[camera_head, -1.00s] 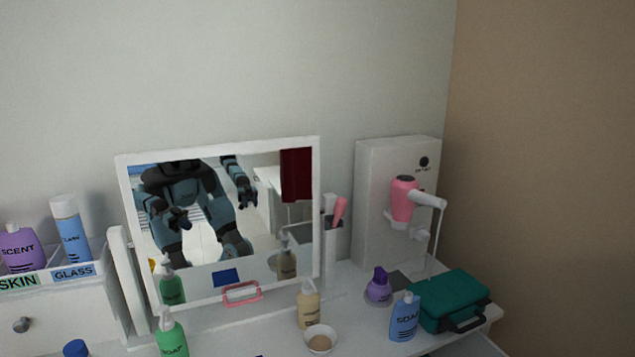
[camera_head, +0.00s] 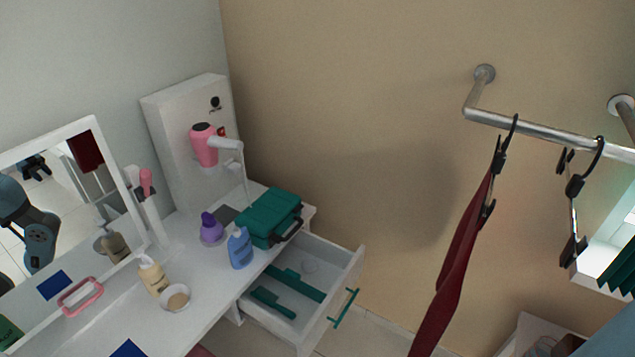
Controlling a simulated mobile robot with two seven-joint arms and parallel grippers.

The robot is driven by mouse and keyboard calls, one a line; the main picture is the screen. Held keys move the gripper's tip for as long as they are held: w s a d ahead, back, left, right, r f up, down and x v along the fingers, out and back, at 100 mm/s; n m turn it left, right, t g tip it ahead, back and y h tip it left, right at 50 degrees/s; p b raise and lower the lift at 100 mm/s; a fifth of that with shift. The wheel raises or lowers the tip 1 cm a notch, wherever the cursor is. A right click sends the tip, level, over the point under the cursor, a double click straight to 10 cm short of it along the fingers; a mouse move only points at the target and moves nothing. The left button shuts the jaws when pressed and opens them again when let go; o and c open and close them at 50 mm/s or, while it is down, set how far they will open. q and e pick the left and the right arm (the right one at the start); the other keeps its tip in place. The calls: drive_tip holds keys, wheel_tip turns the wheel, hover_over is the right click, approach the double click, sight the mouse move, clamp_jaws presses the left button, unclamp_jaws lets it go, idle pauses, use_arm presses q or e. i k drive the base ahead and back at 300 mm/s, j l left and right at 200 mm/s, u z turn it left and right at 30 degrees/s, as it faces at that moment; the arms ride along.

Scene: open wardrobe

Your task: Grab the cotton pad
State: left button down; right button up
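I cannot pick out a cotton pad for certain. A small round white dish (camera_head: 174,298) with a tan, round content stands on the white dressing table, in front of a cream pump bottle (camera_head: 152,274). An open white drawer (camera_head: 350,272) under the table's right end holds dark teal pieces (camera_head: 296,284) and a faint clear or pale round thing (camera_head: 309,266) near its back. Neither of my grippers is directly in view.
A blue soap bottle (camera_head: 240,248), a purple bottle (camera_head: 211,229) and a teal case (camera_head: 270,217) crowd the table's right end. A pink hair dryer (camera_head: 204,145) hangs on a white panel. A red garment (camera_head: 456,270) hangs from a metal rail (camera_head: 550,131) at right.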

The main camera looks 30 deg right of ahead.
sight(308, 266)
drive_tip(key=z, duration=1.1)
